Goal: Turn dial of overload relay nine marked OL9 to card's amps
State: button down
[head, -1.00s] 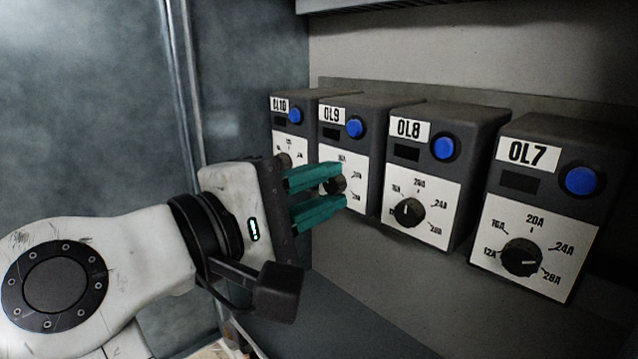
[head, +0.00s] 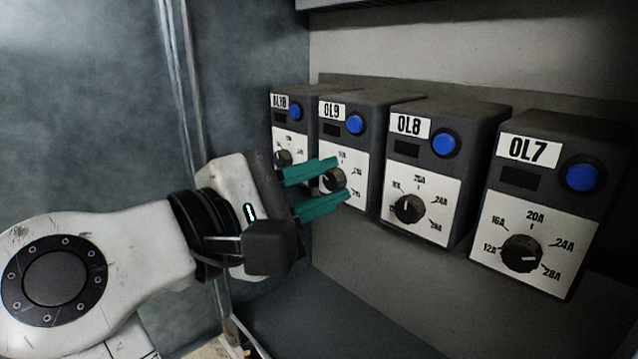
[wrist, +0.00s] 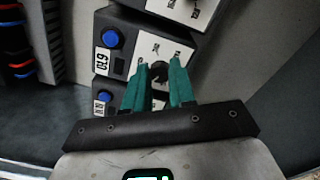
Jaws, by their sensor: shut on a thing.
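Overload relay OL9 (head: 335,145) is a dark box with a white dial plate, a blue button and an OL9 label, second from the left in the head view. Its black dial (head: 333,180) sits between the two teal fingers of my gripper (head: 343,178), which is shut on it. The wrist view shows the OL9 label sideways (wrist: 103,61) and the dial (wrist: 160,76) between the fingertips. The fingers cover part of the scale, and I cannot read where the dial points. No card with amps is in view.
Relay OL10 (head: 284,117) stands close on the left, its dial near my fingers. OL8 (head: 445,150) and OL7 (head: 550,180) stand to the right with similar dials and blue buttons. A grey wall (head: 250,60) is on the left.

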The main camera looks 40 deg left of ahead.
jog(key=c, duration=0.9)
grip_release()
jog(key=shift+a, duration=0.1)
jog(key=shift+c, duration=0.2)
jog(key=s+b, duration=0.3)
jog(key=s, duration=0.7)
jog(key=shift+s+a, duration=0.4)
jog(key=shift+f, duration=0.1)
